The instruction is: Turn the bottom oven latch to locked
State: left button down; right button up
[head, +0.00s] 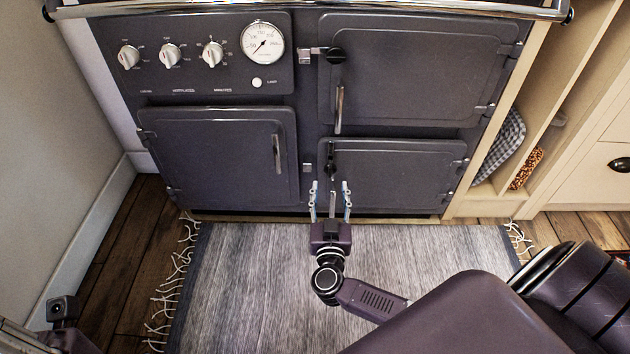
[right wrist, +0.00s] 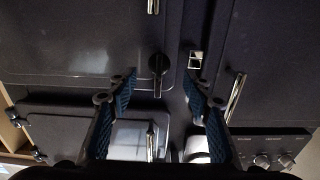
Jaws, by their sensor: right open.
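The bottom oven door (head: 400,175) is dark grey and shut, at the lower right of the stove. Its black latch (head: 331,160) sits at the door's upper left, with its lever upright and not across the metal catch (head: 307,167) to the left. In the right wrist view, which looks upside down, the latch (right wrist: 158,66) shows between the fingers, with the catch (right wrist: 195,60) beside it. My right gripper (head: 331,187) is open, empty and just below the latch in the head view, apart from it.
The upper oven door (head: 420,75) is shut, with its latch (head: 335,55) across its catch. A left door (head: 215,155) has an upright handle (head: 276,153). The bottom door's handle (head: 332,201) stands between my right fingers in the head view. A rug (head: 240,290) covers the floor.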

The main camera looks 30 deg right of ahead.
aim_at(330, 174)
jog(key=b+x, duration=0.2)
jog(key=x, duration=0.3)
jog(key=shift+w+d+f, duration=0.1)
jog(key=shift+w+d, duration=0.05)
jog(key=shift+w, duration=0.05)
jog(key=shift+w+d+b, duration=0.35)
jog(key=shift+w+b, duration=0.05)
jog(key=shift+w, duration=0.2)
grip_shut()
